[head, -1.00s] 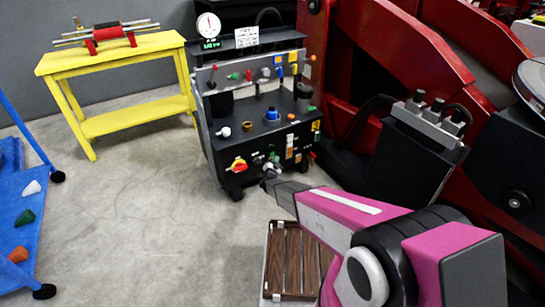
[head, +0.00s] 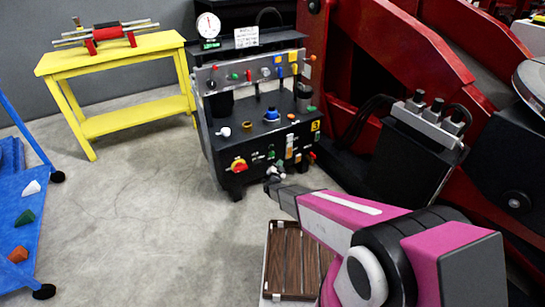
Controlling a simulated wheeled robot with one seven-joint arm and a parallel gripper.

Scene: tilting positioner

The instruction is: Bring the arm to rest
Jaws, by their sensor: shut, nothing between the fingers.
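My pink and black arm reaches in from the lower right. My gripper (head: 272,184) is at its far end, small in the picture, in front of the lower front of the black control console (head: 262,165). The fingers look shut, with nothing seen between them. A strip of floor seems to show around the fingertips; I cannot tell the exact gap to the console. The console carries knobs, levers, a red and yellow rotary switch (head: 239,166), a blue knob (head: 272,114) and a round gauge (head: 208,25) on top.
A large red machine frame (head: 400,50) fills the right. A brown slatted platform (head: 290,262) lies below my arm. A yellow table (head: 110,60) stands at the back left, a blue cart (head: 20,210) at the left edge. Floor between them is clear.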

